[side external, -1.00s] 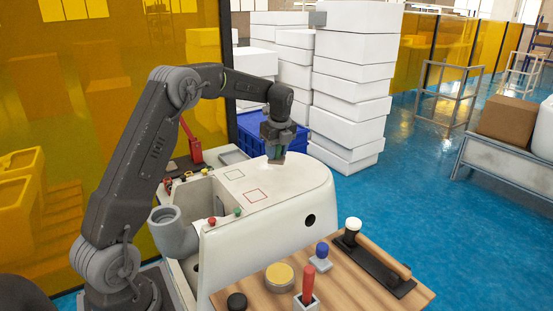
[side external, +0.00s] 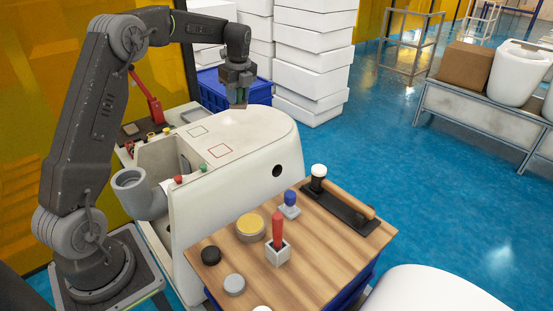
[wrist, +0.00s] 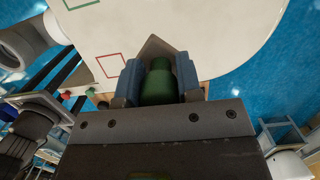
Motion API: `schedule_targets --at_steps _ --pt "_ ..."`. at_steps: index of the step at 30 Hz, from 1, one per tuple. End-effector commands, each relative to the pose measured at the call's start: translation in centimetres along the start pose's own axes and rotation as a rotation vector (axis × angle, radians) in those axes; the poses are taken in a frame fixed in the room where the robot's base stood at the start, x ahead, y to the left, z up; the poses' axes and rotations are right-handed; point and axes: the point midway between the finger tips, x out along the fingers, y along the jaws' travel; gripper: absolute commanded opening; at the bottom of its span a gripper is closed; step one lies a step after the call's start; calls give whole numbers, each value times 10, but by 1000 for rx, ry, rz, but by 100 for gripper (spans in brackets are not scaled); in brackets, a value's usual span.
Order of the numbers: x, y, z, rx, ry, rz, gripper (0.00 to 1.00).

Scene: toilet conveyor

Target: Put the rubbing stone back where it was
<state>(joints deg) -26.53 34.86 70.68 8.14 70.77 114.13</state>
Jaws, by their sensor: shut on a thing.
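My gripper (side external: 238,100) is over the far edge of the white toilet body (side external: 255,128). In the wrist view my gripper (wrist: 158,82) is shut on a green handle (wrist: 158,85) between its blue-grey pads. A tan, pointed base (wrist: 154,46) shows beyond the handle; together they look like the rubbing stone. It is close above or on the white top; I cannot tell if it touches. A red square outline (side external: 220,151) and a green square outline (side external: 198,132) are marked on the white top.
A wooden table (side external: 325,262) in front holds a red-handled tool (side external: 277,232) in a block, a blue-knobbed stamp (side external: 290,203), a yellow-topped tin (side external: 250,226) and a black holder (side external: 345,208). A red lever (side external: 148,97) stands behind. White boxes (side external: 312,55) are stacked beyond a blue crate (side external: 210,88).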

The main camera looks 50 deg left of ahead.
Motion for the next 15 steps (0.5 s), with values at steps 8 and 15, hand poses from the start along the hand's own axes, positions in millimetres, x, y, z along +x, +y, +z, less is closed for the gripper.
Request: schedule_targets --at_steps 8,15 --pt "1 -6 -39 78 0 -10 11" --pt "4 -6 -156 315 -2 -46 10"
